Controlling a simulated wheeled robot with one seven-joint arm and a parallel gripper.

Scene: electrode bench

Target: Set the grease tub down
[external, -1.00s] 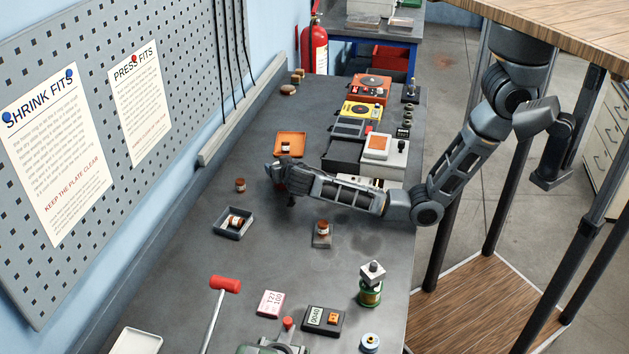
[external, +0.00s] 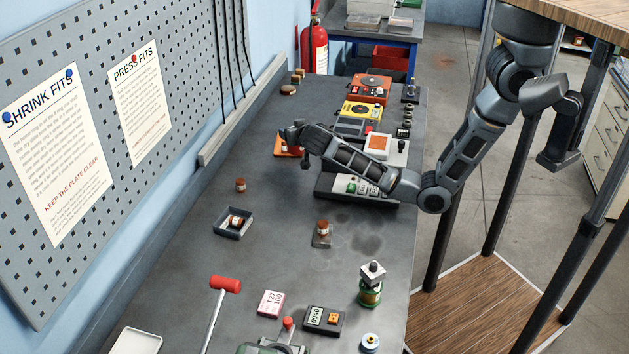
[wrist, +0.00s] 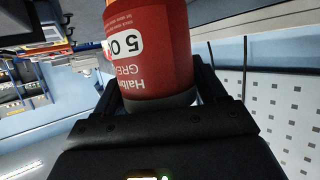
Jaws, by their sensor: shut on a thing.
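The grease tub (wrist: 152,58), with a red label and white print, is between my gripper's fingers in the wrist view. My gripper (external: 290,134) is shut on it. Whether the tub touches anything below cannot be told.
Small brown-and-white jars stand on the bench (external: 240,185), in a grey tray (external: 222,233) and on a small pad (external: 322,240). Boxed instruments (external: 386,148) line the right side. The bench between the jars is clear.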

